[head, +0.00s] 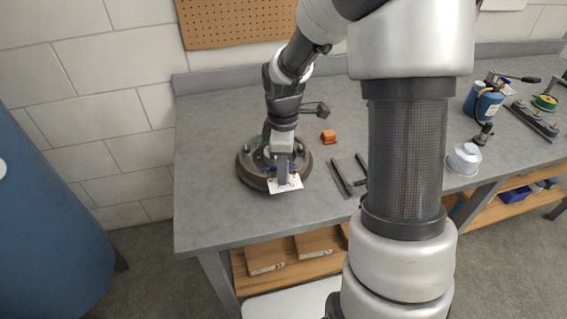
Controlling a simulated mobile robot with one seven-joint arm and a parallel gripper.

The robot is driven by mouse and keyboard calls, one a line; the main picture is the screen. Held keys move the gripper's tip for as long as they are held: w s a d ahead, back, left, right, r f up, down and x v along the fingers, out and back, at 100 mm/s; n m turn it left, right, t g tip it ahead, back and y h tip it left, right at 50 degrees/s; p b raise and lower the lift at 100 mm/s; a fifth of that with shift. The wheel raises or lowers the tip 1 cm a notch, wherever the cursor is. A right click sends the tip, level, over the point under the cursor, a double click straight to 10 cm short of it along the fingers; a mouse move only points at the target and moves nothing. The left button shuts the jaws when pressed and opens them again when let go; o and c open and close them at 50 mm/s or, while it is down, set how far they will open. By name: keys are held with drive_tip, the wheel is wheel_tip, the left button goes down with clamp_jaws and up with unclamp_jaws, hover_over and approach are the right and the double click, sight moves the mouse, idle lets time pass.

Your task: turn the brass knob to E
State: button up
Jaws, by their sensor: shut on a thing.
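My gripper (284,177) points down over a round dark drum-like fixture (247,178) on the grey workbench. Its fingers are shut on a small part at the fixture, which I take to be the brass knob; the fingers hide it almost wholly. A white card or plate (287,187) with small dark marks sits at the front of the fixture, just by the fingertips. I cannot read any letters on it, so the place of E and the knob's pointing direction cannot be told. Small blue and green bits show beside the fingers.
An orange block (328,137) and dark metal bars (341,178) lie right of the fixture on the workbench (215,215). A white cup-like part (464,158), a blue canister (484,102) and a rail (532,121) stand farther right. My arm hides the middle. The bench's left end is clear.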

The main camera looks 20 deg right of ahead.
drive_tip(key=n, duration=0.1)
drive_tip(key=n+p, duration=0.2)
drive_tip(key=shift+r+n, duration=0.25)
drive_tip(key=shift+n, duration=0.15)
drive_tip(key=n+p, duration=0.3)
drive_tip(key=shift+n, duration=0.3)
drive_tip(key=n+p, duration=0.3)
drive_tip(key=shift+w+f+n+p, duration=0.1)
drive_tip(key=shift+f+n+p, duration=0.05)
drive_tip(key=shift+n+p, duration=0.9)
drive_tip(key=shift+n, duration=0.25)
drive_tip(key=o, duration=1)
drive_tip(key=shift+o, duration=0.2)
